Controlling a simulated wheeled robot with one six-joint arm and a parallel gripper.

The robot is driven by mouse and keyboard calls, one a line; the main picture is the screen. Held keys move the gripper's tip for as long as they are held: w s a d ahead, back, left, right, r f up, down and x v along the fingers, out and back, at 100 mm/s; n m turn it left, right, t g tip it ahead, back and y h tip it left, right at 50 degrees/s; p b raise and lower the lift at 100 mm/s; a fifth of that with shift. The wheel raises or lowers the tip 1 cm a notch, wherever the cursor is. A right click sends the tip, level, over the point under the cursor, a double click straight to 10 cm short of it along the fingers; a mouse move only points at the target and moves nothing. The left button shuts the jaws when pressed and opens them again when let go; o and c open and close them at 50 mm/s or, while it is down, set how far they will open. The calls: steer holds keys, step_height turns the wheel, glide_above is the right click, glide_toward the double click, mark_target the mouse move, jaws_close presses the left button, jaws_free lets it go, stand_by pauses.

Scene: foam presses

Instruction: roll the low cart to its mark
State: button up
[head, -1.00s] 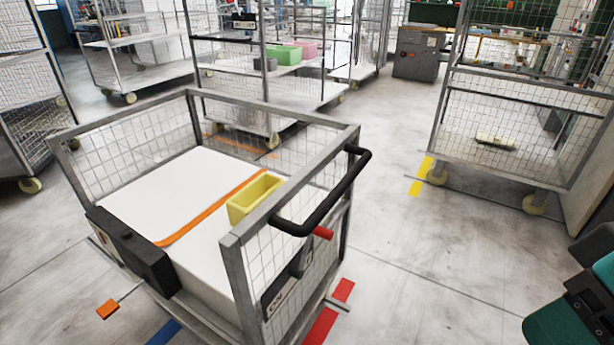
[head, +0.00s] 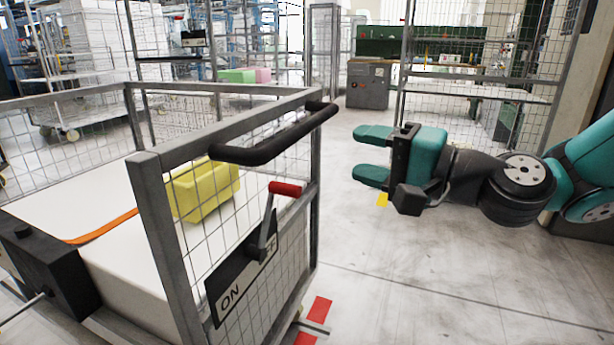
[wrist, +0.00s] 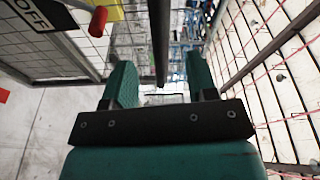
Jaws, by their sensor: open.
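The low cart (head: 150,185) is a grey-framed mesh cart at the left of the head view. It holds a white block (head: 110,245) with an orange strap and a yellow bin (head: 205,190). Its black handle bar (head: 275,138) runs along the near right side. Below it, a red-tipped lever (head: 265,230) crosses a plate marked ON. My gripper (head: 368,155) is open and empty, to the right of the handle, its fingers pointing left at it. In the wrist view the handle bar (wrist: 159,40) appears beyond and between the open fingers (wrist: 160,80), apart from them.
Red tape (head: 315,315) lies on the floor by the cart's near right corner, and a yellow tape piece (head: 383,200) lies below my gripper. A tall mesh cart (head: 470,100) stands behind my gripper. A grey cabinet (head: 368,83) is farther back. The floor at front right is clear.

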mark_target(313, 127)
steer(key=w+d+f+m+t+b, duration=0.3)
steer(key=w+f+m+t, duration=0.1)
steer(key=m, duration=0.1)
steer(key=shift+h, duration=0.4)
steer(key=p+x, duration=1)
steer(key=p, duration=0.1)
steer(key=r+p+x, duration=0.1)
steer(key=p+x, duration=0.5)
steer(key=shift+w+d, duration=0.1)
steer(key=shift+d, duration=0.05)
steer(key=shift+w+a, duration=0.45)
jaws_close()
